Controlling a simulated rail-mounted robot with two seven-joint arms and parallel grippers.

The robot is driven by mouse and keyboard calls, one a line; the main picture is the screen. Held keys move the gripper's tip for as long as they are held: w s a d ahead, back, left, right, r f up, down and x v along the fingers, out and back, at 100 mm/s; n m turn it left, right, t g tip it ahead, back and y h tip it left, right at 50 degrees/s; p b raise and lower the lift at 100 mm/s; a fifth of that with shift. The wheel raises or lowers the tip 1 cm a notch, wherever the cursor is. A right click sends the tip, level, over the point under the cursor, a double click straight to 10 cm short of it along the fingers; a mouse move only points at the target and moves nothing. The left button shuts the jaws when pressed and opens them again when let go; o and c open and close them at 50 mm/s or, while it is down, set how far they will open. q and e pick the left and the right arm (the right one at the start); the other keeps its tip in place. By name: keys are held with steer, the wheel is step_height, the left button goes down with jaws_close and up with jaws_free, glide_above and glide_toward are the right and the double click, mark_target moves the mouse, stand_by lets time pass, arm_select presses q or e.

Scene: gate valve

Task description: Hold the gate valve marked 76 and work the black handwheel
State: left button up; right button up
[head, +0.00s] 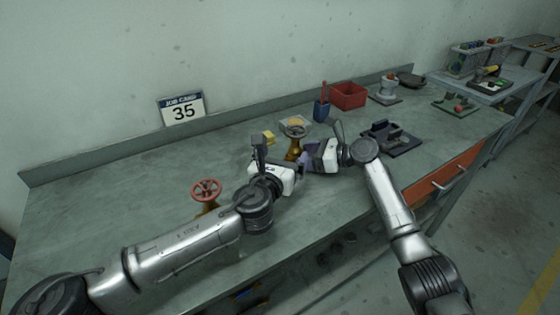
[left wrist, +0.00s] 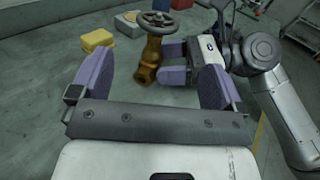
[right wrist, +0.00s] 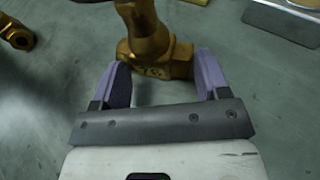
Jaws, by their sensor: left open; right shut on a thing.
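The brass gate valve (head: 293,152) stands upright on the bench with a dark handwheel (head: 296,130) on top. In the right wrist view its brass body (right wrist: 150,40) carries a mark that looks like 76. My right gripper (right wrist: 163,72) is shut on the lower body, one finger on each side. In the left wrist view the dark handwheel (left wrist: 158,19) shows beyond my left gripper (left wrist: 154,68), which is open and empty, its fingers short of the valve.
A second valve with a red handwheel (head: 206,187) stands to the left, partly behind my left arm. A yellow block (left wrist: 97,40) lies left of the brass valve.

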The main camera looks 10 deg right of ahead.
arm_select(q)
steer(key=shift+v, duration=0.95)
steer(key=s+d+h, duration=0.1)
steer(key=s+d, duration=0.5)
steer(key=d, duration=0.6)
steer(key=n+t+y, duration=0.3)
steer(key=n+y, duration=0.2)
steer(key=y, duration=0.3)
glide_toward(298, 137)
steer(key=shift+w+d+r, duration=0.1)
steer(key=shift+w+d, duration=0.15)
steer(key=shift+w, duration=1.65)
steer(key=shift+w+d+f, duration=0.1)
steer(key=shift+w+d, duration=0.2)
steer(key=shift+w, duration=1.6)
steer(key=shift+w+d+r, duration=0.1)
steer(key=shift+w+d, duration=0.15)
steer(key=shift+w, duration=1.65)
steer(key=shift+w, duration=0.1)
steer(key=shift+c, duration=0.3)
